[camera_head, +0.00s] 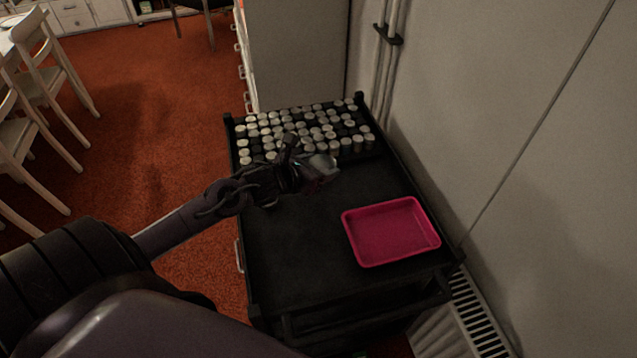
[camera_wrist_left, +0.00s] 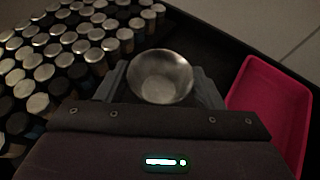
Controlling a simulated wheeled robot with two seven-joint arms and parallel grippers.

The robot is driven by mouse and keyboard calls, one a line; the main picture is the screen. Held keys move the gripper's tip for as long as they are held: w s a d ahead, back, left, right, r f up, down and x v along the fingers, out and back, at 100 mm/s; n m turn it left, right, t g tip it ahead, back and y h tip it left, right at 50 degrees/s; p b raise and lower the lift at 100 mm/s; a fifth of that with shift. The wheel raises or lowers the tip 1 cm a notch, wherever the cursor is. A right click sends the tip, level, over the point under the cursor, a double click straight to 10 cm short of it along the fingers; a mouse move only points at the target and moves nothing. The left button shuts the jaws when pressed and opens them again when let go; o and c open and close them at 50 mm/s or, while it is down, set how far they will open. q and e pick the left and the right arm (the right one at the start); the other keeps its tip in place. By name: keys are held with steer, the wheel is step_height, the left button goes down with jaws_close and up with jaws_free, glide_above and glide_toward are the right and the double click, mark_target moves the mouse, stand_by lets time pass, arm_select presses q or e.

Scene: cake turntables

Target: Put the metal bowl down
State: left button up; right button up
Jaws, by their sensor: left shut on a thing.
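A small round metal bowl (camera_wrist_left: 160,78) sits between the fingers of my left gripper (camera_wrist_left: 161,88) in the left wrist view, its open side facing the camera. In the head view my left gripper (camera_head: 308,172) is shut on the bowl (camera_head: 322,166), above the black cart top (camera_head: 290,240), between the jars and the pink tray. The gripper and arm partly hide the bowl there. I cannot tell whether the bowl touches the cart top. My right gripper is not in view.
Several rows of lidded jars (camera_head: 300,128) fill the back of the cart. A pink tray (camera_head: 390,231) lies empty at the front right. The cart top left of the tray is clear. A wall (camera_head: 500,130) and a radiator (camera_head: 478,315) are on the right.

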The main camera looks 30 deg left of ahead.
arm_select(q)
step_height(320, 180, up, 11)
steer(key=d+r+n+y, duration=0.1)
steer(key=d+r, duration=1.2)
steer(key=d, duration=0.1)
steer(key=shift+s+y, duration=0.25)
steer(key=shift+y, duration=0.05)
